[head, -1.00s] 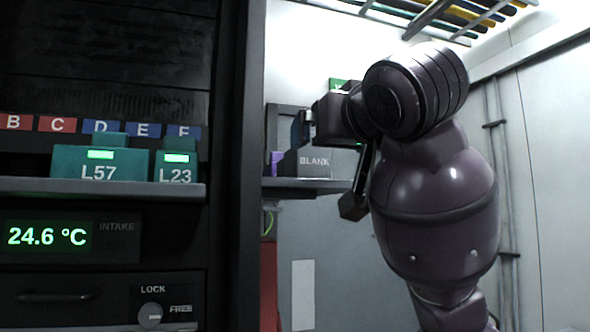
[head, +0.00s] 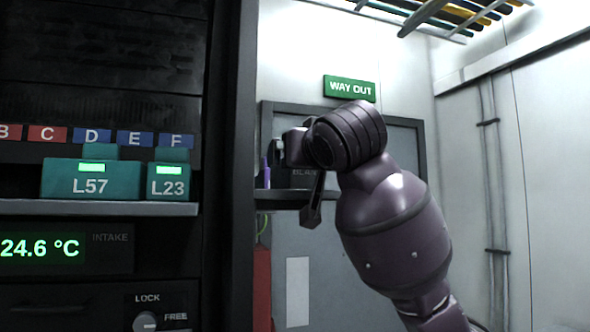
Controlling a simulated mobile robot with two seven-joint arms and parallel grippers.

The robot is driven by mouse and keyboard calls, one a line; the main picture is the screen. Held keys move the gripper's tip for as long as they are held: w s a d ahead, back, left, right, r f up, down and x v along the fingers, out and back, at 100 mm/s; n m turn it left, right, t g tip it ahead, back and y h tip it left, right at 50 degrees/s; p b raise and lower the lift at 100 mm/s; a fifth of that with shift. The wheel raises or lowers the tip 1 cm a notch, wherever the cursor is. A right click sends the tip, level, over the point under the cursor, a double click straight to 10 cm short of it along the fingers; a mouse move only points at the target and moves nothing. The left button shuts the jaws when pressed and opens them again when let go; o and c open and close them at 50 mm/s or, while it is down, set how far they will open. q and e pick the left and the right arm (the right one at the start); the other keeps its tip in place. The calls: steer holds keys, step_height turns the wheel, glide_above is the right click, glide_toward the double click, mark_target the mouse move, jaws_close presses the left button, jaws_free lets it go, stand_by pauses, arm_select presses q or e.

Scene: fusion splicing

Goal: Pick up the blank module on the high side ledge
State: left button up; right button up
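The blank module (head: 303,176) is a dark box with a faint "BLANK" label. It stands on the high side ledge (head: 278,198), right of the rack. My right gripper (head: 298,162) is at the module, its arm coming in from the lower right. The gripper and wrist cover the module's upper and right parts. One dark finger hangs down to the right of the label, past the ledge's front. The other finger is not clear, and I cannot tell whether the gripper touches the module. My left gripper is not in view.
A thin purple item (head: 265,174) stands on the ledge left of the module. The rack's dark post (head: 230,170) is close on the left. Teal modules L57 (head: 90,181) and L23 (head: 168,182) sit on the rack shelf. A door with a "WAY OUT" sign (head: 349,88) is behind.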

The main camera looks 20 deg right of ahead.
steer(key=shift+w, duration=0.1)
steer(key=c, duration=1)
steer(key=shift+c, duration=0.2)
